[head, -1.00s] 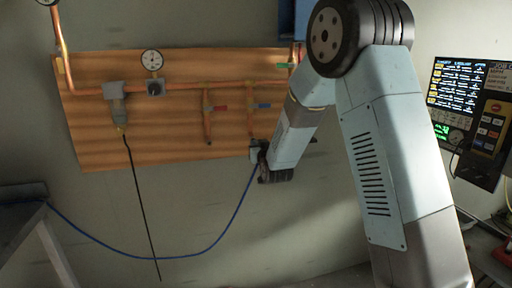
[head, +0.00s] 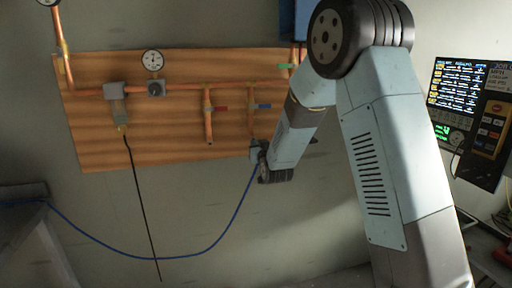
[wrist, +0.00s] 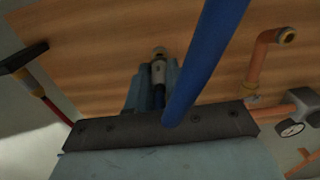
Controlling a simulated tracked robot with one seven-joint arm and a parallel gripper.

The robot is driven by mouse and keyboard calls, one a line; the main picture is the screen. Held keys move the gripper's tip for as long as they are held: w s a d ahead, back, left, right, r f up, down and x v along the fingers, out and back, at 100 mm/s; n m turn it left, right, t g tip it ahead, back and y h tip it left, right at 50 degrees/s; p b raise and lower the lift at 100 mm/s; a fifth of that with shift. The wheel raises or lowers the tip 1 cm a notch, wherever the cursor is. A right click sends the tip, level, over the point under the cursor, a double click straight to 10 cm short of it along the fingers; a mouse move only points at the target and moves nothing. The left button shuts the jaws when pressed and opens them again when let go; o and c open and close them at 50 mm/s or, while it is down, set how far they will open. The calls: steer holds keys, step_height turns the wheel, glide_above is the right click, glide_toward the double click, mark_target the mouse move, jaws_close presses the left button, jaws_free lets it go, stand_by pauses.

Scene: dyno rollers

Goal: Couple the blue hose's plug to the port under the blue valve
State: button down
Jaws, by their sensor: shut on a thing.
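The blue valve (head: 262,106) sits on a copper drop pipe (head: 251,124) on the wooden board's right side. My gripper (head: 256,150) is at the lower end of this pipe, near the board's bottom edge. In the wrist view my gripper (wrist: 153,82) is shut on the plug (wrist: 158,68), whose grey metal tip stands out past the fingers. The blue hose (wrist: 205,60) crosses close in front of the wrist camera. It hangs from my gripper in a long curve in the head view (head: 215,240). The port is hidden, so I cannot tell whether the plug touches it.
The red valve (head: 221,108) is on the neighbouring drop pipe (head: 209,127), and a green valve (head: 285,66) is higher at right. A black hose (head: 141,205) hangs from a grey fitting (head: 115,91) at left. A gauge (head: 152,61) is above. A control panel (head: 470,110) stands right.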

steer(key=shift+w+a, duration=0.15)
steer(key=shift+w, duration=0.4)
steer(key=c, duration=1)
jaws_free()
steer(key=shift+o, duration=0.2)
steer(key=shift+s, duration=0.15)
steer(key=s+d+r+m+g+h, duration=0.1)
steer(key=s+d+r+g, duration=0.2)
steer(key=s+d, duration=0.5)
steer(key=s+d+r+m+g+h, duration=0.1)
steer(key=s+d+g, duration=0.4)
steer(key=s, duration=1.8)
steer(key=s+d+r+m+g+h, duration=0.1)
steer(key=s+d+r+g+h, duration=0.2)
steer(key=s+d, duration=0.8)
steer(key=s+r, duration=0.2)
steer(key=s, duration=0.2)
steer(key=shift+s+g, duration=0.3)
steer(key=shift+g, duration=0.1)
